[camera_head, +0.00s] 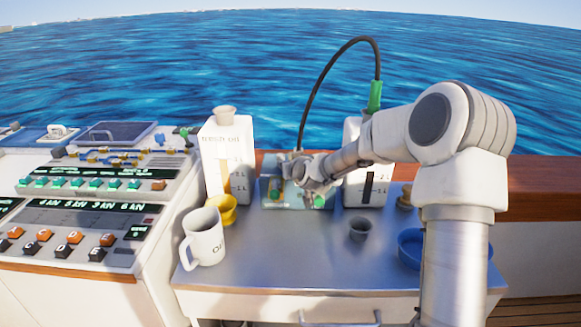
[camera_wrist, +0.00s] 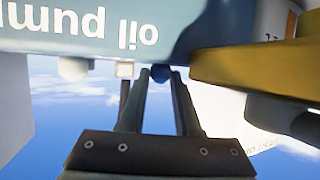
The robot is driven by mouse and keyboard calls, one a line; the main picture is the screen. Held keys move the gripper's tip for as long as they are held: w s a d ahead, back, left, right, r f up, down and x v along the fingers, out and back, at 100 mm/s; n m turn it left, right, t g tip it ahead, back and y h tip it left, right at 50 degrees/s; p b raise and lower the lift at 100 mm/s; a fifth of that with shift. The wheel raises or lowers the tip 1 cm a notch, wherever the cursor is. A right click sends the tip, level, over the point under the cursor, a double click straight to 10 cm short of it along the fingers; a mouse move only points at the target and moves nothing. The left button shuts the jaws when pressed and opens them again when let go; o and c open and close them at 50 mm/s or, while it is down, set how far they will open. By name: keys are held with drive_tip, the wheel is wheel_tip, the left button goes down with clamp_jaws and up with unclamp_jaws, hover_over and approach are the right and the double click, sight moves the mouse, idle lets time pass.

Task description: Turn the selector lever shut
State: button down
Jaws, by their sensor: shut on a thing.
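My gripper (camera_head: 297,172) is at the small oil pump unit (camera_head: 268,198) at the back of the metal counter. In the wrist view, the unit's blue-grey face (camera_wrist: 60,25) fills the top, with its lettering upside down. The two fingers of my gripper (camera_wrist: 160,78) reach up to its edge. A small dark blue rounded end (camera_wrist: 160,73) shows between the fingertips; it appears to be the selector lever, and the gripper is shut on it. The rest of the lever is hidden, so its angle cannot be told. A brass-coloured bar (camera_wrist: 250,65) passes close on the right.
White oil containers stand left (camera_head: 228,160) and right (camera_head: 352,190) of the unit. A black hose (camera_head: 322,75) arches above. A white mug (camera_head: 204,240), yellow cup (camera_head: 222,208), small grey cup (camera_head: 361,229) and blue bowl (camera_head: 409,245) stand on the counter (camera_head: 290,255). Its front middle is clear.

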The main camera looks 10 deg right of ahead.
drive_tip(key=shift+a+m+h, duration=0.75)
drive_tip(key=shift+m+h, duration=0.15)
drive_tip(key=shift+h, duration=0.1)
drive_tip(key=shift+a+f+m+h+p, duration=0.1)
drive_tip(key=shift+m+h+p, duration=0.2)
drive_tip(key=shift+h+p, duration=0.1)
drive_tip(key=c, duration=0.6)
unclamp_jaws()
drive_tip(key=shift+s, duration=0.1)
drive_tip(key=p+v, duration=0.1)
drive_tip(key=v, duration=1.6)
drive_tip(key=shift+s+p, duration=0.2)
drive_tip(key=shift+p, duration=0.15)
